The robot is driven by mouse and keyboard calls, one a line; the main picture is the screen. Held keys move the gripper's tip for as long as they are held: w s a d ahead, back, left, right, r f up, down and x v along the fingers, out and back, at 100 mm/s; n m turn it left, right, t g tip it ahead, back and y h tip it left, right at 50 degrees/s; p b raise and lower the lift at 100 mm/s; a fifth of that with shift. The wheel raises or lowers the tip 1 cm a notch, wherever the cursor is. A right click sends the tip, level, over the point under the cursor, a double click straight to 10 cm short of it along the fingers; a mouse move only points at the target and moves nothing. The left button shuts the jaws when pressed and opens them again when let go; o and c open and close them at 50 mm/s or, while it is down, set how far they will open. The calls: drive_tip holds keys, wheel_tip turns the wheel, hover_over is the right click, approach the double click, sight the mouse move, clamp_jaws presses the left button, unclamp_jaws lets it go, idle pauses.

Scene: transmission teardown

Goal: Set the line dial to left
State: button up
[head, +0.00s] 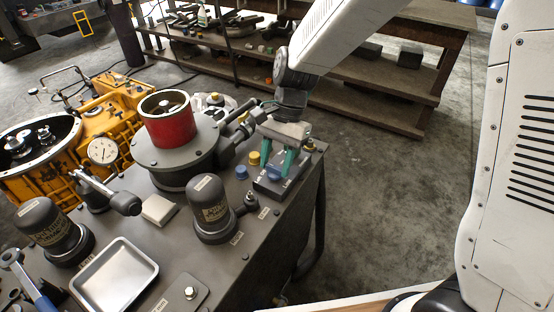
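A small dark block (269,188) with pale markings sits at the right edge of the dark workbench. A blue knob (274,172) shows on it; which part is the line dial, and which way it points, is too small to tell. My gripper (278,167) has teal fingers and points down over this block. The fingers stand apart with a visible gap, on either side of the blue knob's place. I cannot tell if either finger touches it.
Another blue knob (241,173) and a yellow knob (254,159) stand just left of the block. A dark labelled cylinder (210,210), a red-topped housing (168,122) and a metal tray (115,274) share the bench (226,262). Open floor (395,190) lies to the right.

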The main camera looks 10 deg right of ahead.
drive_tip(key=shift+d, duration=0.1)
drive_tip(key=shift+n, duration=0.4)
drive_tip(key=n, duration=0.1)
drive_tip(key=n+h, duration=0.1)
drive_tip(key=n, duration=0.1)
drive_tip(key=shift+a+n+g+h, duration=0.2)
drive_tip(key=shift+n+g+h, duration=0.1)
drive_tip(key=shift+g, duration=0.1)
drive_tip(key=shift+a+n+h, duration=0.1)
drive_tip(key=shift+n+h, duration=0.8)
drive_tip(key=shift+n, duration=1.4)
drive_tip(key=o, duration=1)
